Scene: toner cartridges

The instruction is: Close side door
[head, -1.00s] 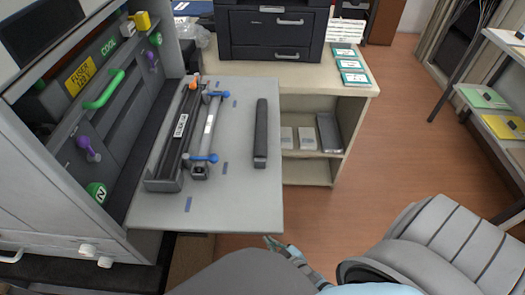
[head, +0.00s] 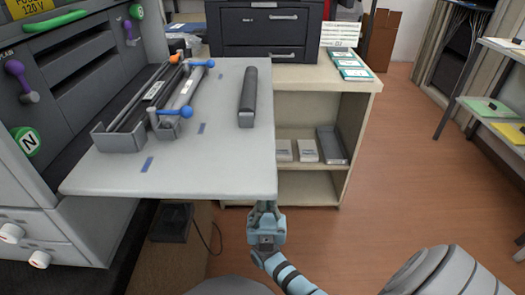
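The side door (head: 205,165) of the large printer is folded down flat, like a shelf, with its outer edge on the right. A dark trough and a grey roller unit with blue ends (head: 181,97) lie on its left part. A dark grey bar (head: 248,97) lies near its right edge. My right gripper (head: 265,207) is just below the door's near right corner, pointing up at the edge. I cannot tell whether it touches the door, or whether its fingers are open or shut. My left gripper is out of view.
The open printer body (head: 75,70) stands at the left, with purple and green knobs. A wooden cabinet (head: 352,100) behind the door carries a black printer (head: 265,32) and holds small boxes. Open floor (head: 400,165) lies to the right.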

